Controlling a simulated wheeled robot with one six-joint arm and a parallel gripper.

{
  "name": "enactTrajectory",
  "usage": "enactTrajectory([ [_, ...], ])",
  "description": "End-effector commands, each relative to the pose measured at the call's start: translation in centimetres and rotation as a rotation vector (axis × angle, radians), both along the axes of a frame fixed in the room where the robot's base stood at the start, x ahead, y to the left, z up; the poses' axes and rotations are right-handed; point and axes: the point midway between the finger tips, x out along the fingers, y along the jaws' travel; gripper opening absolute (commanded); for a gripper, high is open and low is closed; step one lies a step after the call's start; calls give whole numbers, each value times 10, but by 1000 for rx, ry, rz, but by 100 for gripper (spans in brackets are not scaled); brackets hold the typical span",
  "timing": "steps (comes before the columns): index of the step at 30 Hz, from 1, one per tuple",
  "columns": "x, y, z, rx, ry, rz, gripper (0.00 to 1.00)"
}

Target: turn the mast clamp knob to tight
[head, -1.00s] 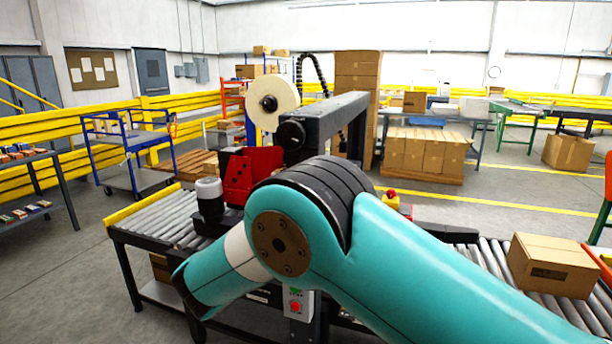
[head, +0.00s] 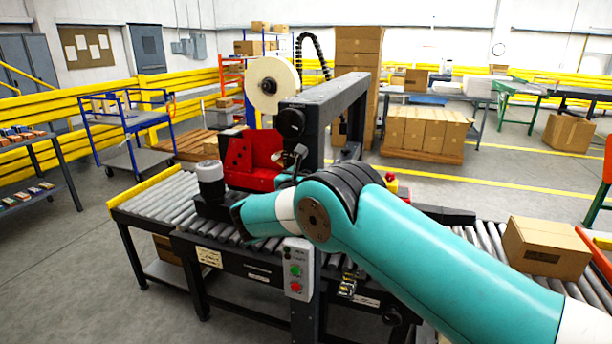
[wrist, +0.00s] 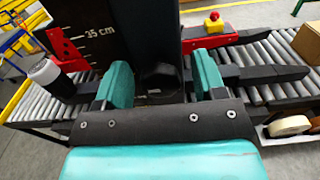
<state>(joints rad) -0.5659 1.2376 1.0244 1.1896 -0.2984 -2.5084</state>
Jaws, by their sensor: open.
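A dark, faceted knob (wrist: 158,82), apparently the mast clamp knob, shows low on the black mast (wrist: 140,30) in the wrist view. The mast carries a white scale marked 35 cm. My gripper (wrist: 160,72) is open, with one teal finger on each side of the knob in the picture. I see no contact, and the depth between fingers and knob is hard to judge. The knob's marking cannot be read. In the head view, my teal arm hides the lower mast and the knob.
A roller conveyor (head: 150,205) runs beneath the mast. A red plate (head: 252,158) and a white-topped cylinder (head: 210,178) stand left of it. A red emergency button (wrist: 213,17) lies behind right. A carton (head: 545,247) sits on the rollers at right.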

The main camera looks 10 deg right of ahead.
Motion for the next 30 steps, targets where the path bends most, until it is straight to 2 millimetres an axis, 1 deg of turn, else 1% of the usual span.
enactTrajectory([
  [1, 0, 0, 0, 0, 0, 0, 64],
  [7, 0, 0, 0, 0, 0, 0, 18],
  [8, 0, 0, 0, 0, 0, 0, 16],
  [14, 0, 0, 0, 8, -5, -1, 16],
  [20, -1, 0, -2, 62, -36, -1, 16],
  [26, -1, -1, -3, 180, -106, -1, 16],
  [30, -1, -1, -4, 290, -170, -1, 16],
])
